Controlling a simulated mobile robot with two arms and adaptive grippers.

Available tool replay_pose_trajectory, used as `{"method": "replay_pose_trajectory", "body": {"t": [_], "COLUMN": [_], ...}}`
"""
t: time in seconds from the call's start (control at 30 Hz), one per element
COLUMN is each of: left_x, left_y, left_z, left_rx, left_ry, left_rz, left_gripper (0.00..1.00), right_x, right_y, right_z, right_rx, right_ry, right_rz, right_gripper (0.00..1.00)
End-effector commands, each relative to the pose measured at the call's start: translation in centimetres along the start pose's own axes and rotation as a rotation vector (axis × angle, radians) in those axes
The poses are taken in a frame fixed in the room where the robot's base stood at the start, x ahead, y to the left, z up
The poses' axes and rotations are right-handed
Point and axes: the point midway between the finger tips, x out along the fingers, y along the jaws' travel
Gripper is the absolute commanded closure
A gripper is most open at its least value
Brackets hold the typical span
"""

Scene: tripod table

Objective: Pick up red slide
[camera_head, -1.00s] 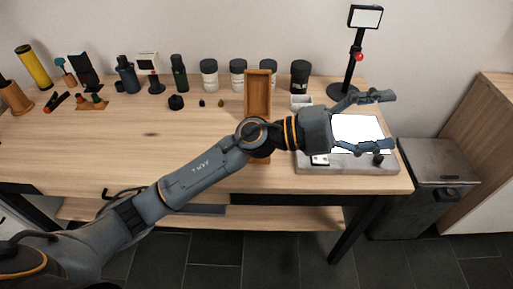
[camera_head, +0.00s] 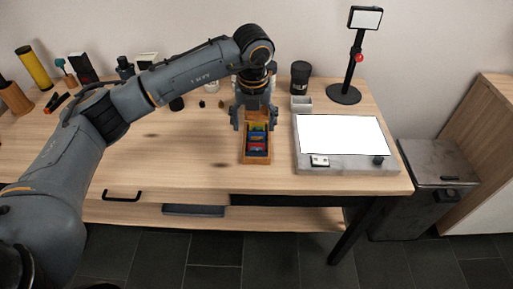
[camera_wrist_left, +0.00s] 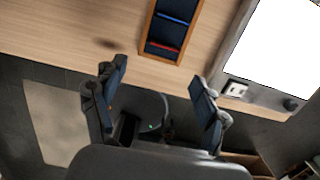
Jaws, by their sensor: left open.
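A narrow wooden tray (camera_head: 243,153) lies on the table with several coloured slides in it. The red slide (camera_head: 257,146) sits in the near half, next to blue ones. In the left wrist view the red slide (camera_wrist_left: 162,46) is a thin strip across the dark inside of the tray, with a blue slide (camera_wrist_left: 173,18) beyond it. My left gripper (camera_head: 253,121) is open, fingers pointing down, over the far part of the tray and apart from the red slide. It also shows open and empty in the left wrist view (camera_wrist_left: 158,74). My right gripper is out of view.
A light panel (camera_head: 340,134) on a grey base stands to the right of the tray. The table left of the tray is clear.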

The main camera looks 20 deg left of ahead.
Motion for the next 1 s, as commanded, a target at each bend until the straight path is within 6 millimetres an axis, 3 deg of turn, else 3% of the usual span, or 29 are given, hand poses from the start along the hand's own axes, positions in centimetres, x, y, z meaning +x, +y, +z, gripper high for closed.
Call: {"method": "replay_pose_trajectory", "body": {"t": [0.13, 0.43, 0.7, 1.0], "left_x": [2.7, 5.2, 9.0, 9.6], "left_y": [-0.1, -0.3, -0.7, -0.7], "left_z": [-0.1, 0.1, 0.5, 0.5], "left_rx": [0.0, 0.003, 0.003, 0.003], "left_ry": [0.003, 0.003, 0.003, 0.0], "left_rz": [0.0, -0.001, -0.003, -0.005], "left_gripper": [0.26, 0.26, 0.26, 0.26], "right_x": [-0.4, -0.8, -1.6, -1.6], "right_y": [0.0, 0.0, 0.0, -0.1], "right_z": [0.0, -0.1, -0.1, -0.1], "right_rx": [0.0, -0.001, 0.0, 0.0], "right_ry": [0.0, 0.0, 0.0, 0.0], "right_rz": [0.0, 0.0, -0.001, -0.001], "right_gripper": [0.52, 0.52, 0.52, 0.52]}}
